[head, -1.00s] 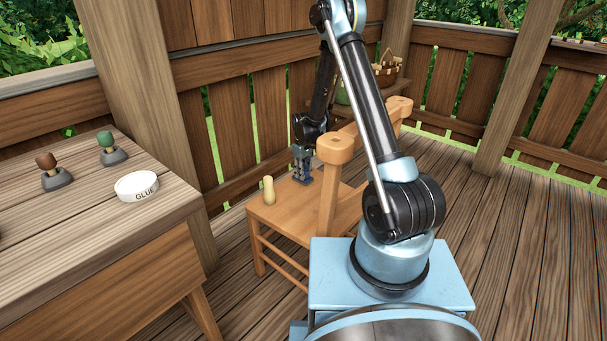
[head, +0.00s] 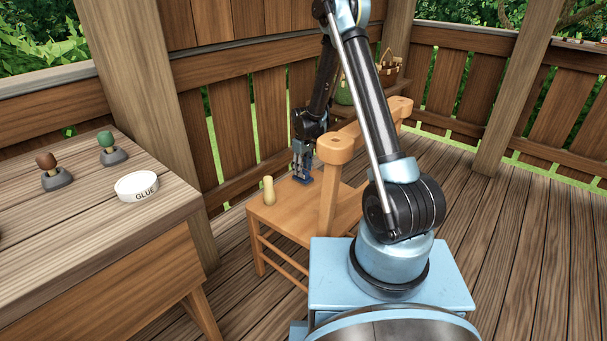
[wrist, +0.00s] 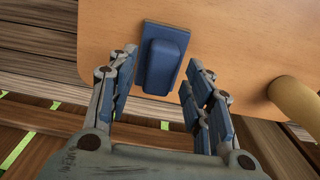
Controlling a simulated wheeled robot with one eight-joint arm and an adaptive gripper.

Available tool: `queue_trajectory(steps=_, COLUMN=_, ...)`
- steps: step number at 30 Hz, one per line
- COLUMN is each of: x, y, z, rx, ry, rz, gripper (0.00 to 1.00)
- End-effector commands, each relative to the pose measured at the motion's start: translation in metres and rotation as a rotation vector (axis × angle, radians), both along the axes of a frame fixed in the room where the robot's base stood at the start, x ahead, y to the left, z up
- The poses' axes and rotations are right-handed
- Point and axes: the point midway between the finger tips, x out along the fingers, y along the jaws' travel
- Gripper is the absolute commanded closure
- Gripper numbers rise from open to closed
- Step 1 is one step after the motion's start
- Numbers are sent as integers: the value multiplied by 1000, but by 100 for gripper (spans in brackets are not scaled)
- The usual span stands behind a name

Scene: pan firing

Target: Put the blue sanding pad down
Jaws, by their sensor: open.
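The blue sanding pad (wrist: 163,62) lies on the wooden chair seat (wrist: 235,45), near the seat's edge in the wrist view. It has a flat base and a raised grip block. In the head view the pad (head: 302,180) is small and partly hidden by my gripper. My gripper (wrist: 158,85) is open, with its fingers spread to either side of the pad's near end and a visible gap to the pad. In the head view my gripper (head: 301,166) points down just above the chair seat.
A pale wooden peg (head: 268,190) stands on the chair seat, left of the pad. The chair's backrest (head: 340,148) rises on the right. A workbench (head: 90,210) at left carries a glue tub (head: 137,187) and two knobbed tools. Plank floor lies open at right.

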Motion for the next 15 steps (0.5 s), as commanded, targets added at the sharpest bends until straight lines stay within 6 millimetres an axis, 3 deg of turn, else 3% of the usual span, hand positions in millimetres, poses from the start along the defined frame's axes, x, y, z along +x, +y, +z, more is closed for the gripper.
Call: queue_trajectory(steps=15, x=0, y=0, z=79, rx=0, ry=0, rz=0, gripper=54)
